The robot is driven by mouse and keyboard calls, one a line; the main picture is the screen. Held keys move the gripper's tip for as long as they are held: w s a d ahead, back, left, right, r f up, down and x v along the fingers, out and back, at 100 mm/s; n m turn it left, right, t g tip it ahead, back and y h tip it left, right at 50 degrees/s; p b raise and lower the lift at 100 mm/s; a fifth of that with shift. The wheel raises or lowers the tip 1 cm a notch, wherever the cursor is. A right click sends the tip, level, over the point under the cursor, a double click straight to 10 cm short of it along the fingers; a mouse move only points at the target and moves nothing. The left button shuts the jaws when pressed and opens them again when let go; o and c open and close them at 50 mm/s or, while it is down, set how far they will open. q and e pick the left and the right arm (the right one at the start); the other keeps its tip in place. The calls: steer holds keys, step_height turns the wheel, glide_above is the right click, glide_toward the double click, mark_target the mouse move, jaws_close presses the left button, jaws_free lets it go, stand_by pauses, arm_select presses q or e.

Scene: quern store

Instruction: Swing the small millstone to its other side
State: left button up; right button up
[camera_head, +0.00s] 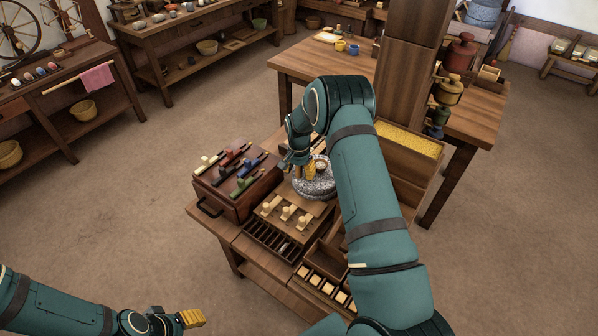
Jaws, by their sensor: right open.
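The small millstone (314,190) is a round, speckled grey stone on the wooden bench in the middle of the head view. My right arm hides its right edge. My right gripper (311,171), with yellow finger pads, is right at the top of the stone and is open. Whether its fingers touch the stone or a handle on it I cannot tell. My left gripper (191,318) is low at the bottom left, over the floor and far from the stone. Its yellow pads show, but its opening cannot be made out.
Left of the stone a dark wooden box (228,207) carries several coloured-handled tools. In front are a board with pale knobs (286,214), a slotted rack (270,240) and small compartments (325,286). A bin of yellow grain (410,140) stands behind my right arm. Floor at left is clear.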

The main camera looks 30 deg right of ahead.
mark_target(317, 186)
jaws_close()
steer(key=shift+s, duration=0.15)
steer(key=s+n, duration=0.1)
steer(key=n, duration=0.2)
steer(key=shift+s+n, duration=0.3)
steer(key=shift+s, duration=0.1)
steer(key=n, duration=0.1)
steer(key=s+n, duration=0.1)
steer(key=shift+s+d+n+b, duration=0.15)
steer(key=shift+s+n+b, duration=0.1)
steer(key=shift+n+b, duration=0.1)
steer(key=s+n, duration=0.1)
steer(key=n, duration=0.1)
steer(key=s+d+n, duration=0.1)
steer(key=n, duration=0.1)
steer(key=shift+d, duration=0.1)
steer(key=shift+s+d+n+b, duration=0.15)
steer(key=shift+s+d+n, duration=0.15)
steer(key=shift+n, duration=0.5)
steer(key=shift+s+d+n+b, duration=0.15)
steer(key=shift+s+d+n, duration=0.15)
steer(key=shift+n, duration=0.45)
